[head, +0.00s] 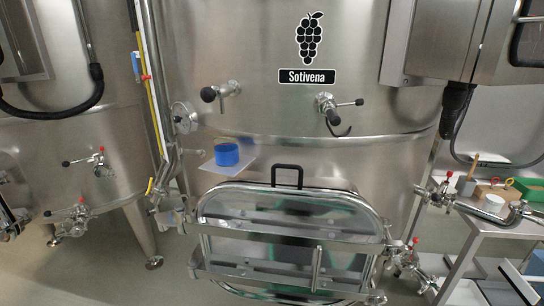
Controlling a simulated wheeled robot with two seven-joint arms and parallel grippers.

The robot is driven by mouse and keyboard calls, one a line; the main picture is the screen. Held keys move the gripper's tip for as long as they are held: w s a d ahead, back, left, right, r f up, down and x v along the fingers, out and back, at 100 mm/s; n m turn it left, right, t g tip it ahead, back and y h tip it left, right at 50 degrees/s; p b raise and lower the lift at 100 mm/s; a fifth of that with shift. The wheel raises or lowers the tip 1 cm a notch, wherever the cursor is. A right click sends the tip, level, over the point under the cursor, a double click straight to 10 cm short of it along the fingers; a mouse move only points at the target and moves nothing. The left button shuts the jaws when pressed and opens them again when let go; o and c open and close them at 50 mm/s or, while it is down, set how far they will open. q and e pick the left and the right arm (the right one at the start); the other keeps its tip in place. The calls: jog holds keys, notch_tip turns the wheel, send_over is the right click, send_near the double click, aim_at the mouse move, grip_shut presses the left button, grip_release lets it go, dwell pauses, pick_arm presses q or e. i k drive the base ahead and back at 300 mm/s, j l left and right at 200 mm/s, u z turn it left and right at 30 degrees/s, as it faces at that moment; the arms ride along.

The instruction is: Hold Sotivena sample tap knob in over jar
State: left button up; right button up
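The steel vat (250,60) carries a black grape picture and the Sotivena label (307,76). A small steel tap (228,89) with a round black knob (208,94) sticks out of its left front. To its right is another steel fitting (325,101) with black-tipped handles; I cannot tell for sure which one is the sample tap. A blue round container (227,155) rests on a small pale shelf (240,166) below the left tap. I cannot tell whether it is the jar. Neither of my grippers shows in the head view.
A glazed hatch (290,230) with a black handle (287,176) juts out below. A gauge tube (152,95) and pipes run at left. A bench (470,225) at right holds a white cup (516,211) and boxes. A control cabinet (450,40) hangs upper right.

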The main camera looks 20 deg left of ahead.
aim_at(207, 94)
jog(key=u, duration=1.1)
